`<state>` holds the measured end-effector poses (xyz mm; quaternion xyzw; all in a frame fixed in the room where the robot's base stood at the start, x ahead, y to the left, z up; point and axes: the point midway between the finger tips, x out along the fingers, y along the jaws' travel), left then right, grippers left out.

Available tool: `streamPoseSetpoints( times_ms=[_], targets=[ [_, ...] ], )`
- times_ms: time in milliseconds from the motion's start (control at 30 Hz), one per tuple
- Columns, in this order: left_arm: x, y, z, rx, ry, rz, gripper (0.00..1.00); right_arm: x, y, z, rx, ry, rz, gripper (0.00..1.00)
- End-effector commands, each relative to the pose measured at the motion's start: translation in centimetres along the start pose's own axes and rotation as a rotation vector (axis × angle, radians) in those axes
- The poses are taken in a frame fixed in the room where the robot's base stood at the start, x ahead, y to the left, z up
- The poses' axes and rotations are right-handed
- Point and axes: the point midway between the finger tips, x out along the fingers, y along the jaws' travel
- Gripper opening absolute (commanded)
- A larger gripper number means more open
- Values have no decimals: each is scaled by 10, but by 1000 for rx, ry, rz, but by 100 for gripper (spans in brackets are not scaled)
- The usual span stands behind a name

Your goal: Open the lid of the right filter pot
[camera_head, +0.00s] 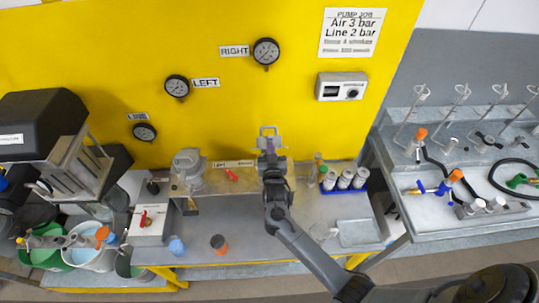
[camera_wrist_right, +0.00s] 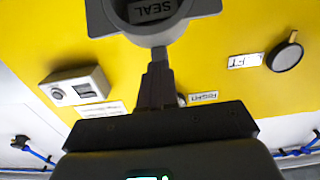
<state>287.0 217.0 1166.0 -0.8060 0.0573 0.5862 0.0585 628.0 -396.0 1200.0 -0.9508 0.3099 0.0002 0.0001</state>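The right filter pot (camera_head: 267,131) is at the yellow panel, mostly hidden behind my right gripper (camera_head: 269,154) in the head view. In the right wrist view a round grey lid (camera_wrist_right: 150,30) marked SEAL fills the top middle. My right fingers (camera_wrist_right: 157,85) are close together at a small tab on its near edge and look shut on it. How far the lid is raised is hard to tell. The left filter pot (camera_head: 189,170) is a grey pot to the left. My left gripper is not in view.
Gauges labelled RIGHT (camera_head: 266,52) and LEFT (camera_head: 177,87) hang on the panel. A blue rack of small jars (camera_head: 343,180) stands right of my right gripper.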

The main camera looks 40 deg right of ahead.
Motion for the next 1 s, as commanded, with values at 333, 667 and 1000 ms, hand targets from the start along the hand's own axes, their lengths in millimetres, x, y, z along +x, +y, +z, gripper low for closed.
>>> streamPoseSetpoints(
  times_ms=[333,667,1000],
  targets=[
    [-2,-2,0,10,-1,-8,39,14,0,-12,0,0,0,0],
    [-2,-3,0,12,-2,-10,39,16,0,-13,0,1,0,0],
    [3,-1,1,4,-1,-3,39,40,0,-24,1,3,0,0]
  ],
)
